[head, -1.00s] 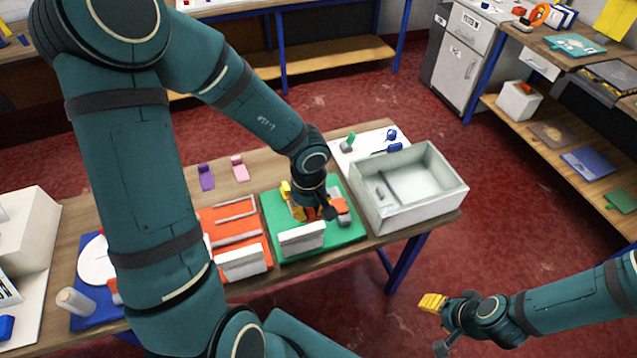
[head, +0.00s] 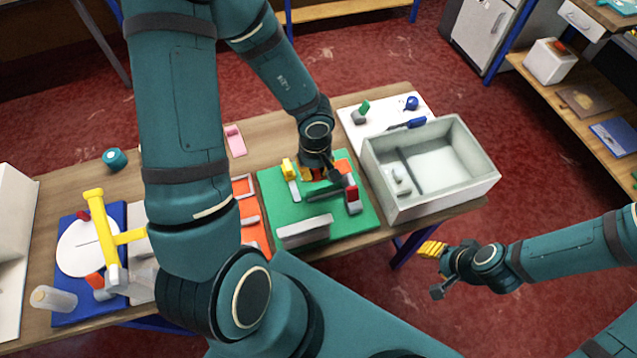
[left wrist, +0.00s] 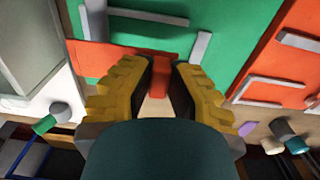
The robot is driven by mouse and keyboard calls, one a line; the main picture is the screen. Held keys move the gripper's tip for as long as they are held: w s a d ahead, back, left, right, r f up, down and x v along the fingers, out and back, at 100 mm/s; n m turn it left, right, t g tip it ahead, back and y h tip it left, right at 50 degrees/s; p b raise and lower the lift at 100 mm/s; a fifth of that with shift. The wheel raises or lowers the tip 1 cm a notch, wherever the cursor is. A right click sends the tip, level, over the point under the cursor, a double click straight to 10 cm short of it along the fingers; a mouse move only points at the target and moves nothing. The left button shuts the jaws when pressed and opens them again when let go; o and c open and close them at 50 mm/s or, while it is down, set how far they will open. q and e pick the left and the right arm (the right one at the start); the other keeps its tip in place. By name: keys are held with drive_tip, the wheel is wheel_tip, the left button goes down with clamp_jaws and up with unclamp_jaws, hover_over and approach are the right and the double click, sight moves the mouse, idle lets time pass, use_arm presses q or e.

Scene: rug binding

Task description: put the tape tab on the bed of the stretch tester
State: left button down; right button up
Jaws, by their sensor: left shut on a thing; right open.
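My left gripper (left wrist: 162,75) is shut on an orange block, which looks like the raised end of an orange tape tab (left wrist: 160,70). A flat orange strip reaches left from it in the left wrist view. In the head view my left gripper (head: 318,174) is low over the far side of the green board (head: 285,212), likely the stretch tester's bed. Orange (head: 343,166) shows just beside the fingers. I cannot tell whether the tab touches the board. My right gripper (head: 436,268) is open and empty, off the table's front right.
A grey-white open bin (head: 480,180) stands right of the green board. A pink tab (head: 235,140) lies behind; a blue board (head: 72,300) lies left.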

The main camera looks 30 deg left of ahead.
sight(316, 188)
use_arm(q)
wheel_tip(316, 188, down, 6)
drive_tip(key=b, duration=0.3)
drive_tip(key=shift+w+f, duration=0.1)
use_arm(e)
wheel_tip(316, 188, down, 5)
drive_tip(key=shift+w+a+r, duration=0.1)
drive_tip(key=shift+w+r, duration=0.05)
use_arm(q)
drive_tip(key=c, duration=1)
unclamp_jaws()
drive_tip(key=shift+f, duration=0.1)
wheel_tip(316, 188, up, 11)
drive_tip(key=p, duration=0.6)
drive_tip(key=shift+a, duration=0.1)
drive_tip(key=shift+r+p, duration=0.6)
drive_tip(key=shift+r, duration=0.1)
use_arm(e)
wheel_tip(316, 188, up, 8)
drive_tip(key=shift+r, duration=0.2)
